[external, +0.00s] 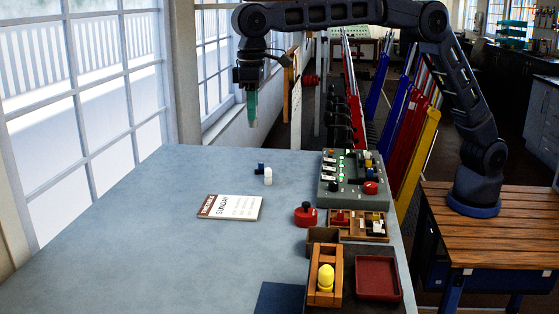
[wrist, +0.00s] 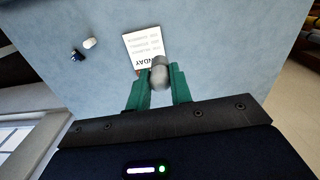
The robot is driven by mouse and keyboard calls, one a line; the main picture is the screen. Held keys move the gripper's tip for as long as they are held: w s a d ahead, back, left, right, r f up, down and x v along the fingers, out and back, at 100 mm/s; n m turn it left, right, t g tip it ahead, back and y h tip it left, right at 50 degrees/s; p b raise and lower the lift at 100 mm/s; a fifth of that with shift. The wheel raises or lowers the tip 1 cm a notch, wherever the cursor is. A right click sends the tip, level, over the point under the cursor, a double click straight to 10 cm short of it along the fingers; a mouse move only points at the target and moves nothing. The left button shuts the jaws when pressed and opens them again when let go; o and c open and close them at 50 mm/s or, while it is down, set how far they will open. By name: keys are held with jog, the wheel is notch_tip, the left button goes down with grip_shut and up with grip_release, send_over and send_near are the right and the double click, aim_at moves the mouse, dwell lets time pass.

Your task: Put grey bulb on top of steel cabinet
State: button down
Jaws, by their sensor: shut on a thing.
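My gripper (external: 252,112) hangs high above the far edge of the table in the external view. In the wrist view its green fingers (wrist: 160,88) are shut on the grey bulb (wrist: 159,70), whose rounded end points away from the wrist. A grey box with switches and small lights (external: 329,192) stands on the table to the right of my gripper. I cannot tell whether this is the steel cabinet; nothing else shows clearly as one.
A small white piece (external: 268,177) and a dark blue piece lie near a calendar card (external: 230,207). A red button (external: 306,214), a wooden holder with a yellow bulb (external: 326,278) and a red tray (external: 377,278) line the right side. The table's left part is clear; windows stand beyond.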

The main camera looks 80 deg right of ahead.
jog(key=d+f+m, duration=0.4)
jog(key=d+m, duration=0.1)
jog(key=d, duration=1.6)
jog(key=d+f+m, duration=0.3)
jog(key=d+m, duration=0.2)
jog(key=d, duration=1.6)
jog(key=f, duration=2)
jog(key=shift+w, duration=0.3)
jog(key=c, duration=1.3)
grip_release()
jog(key=shift+f, duration=0.15)
jog(key=shift+o, duration=0.2)
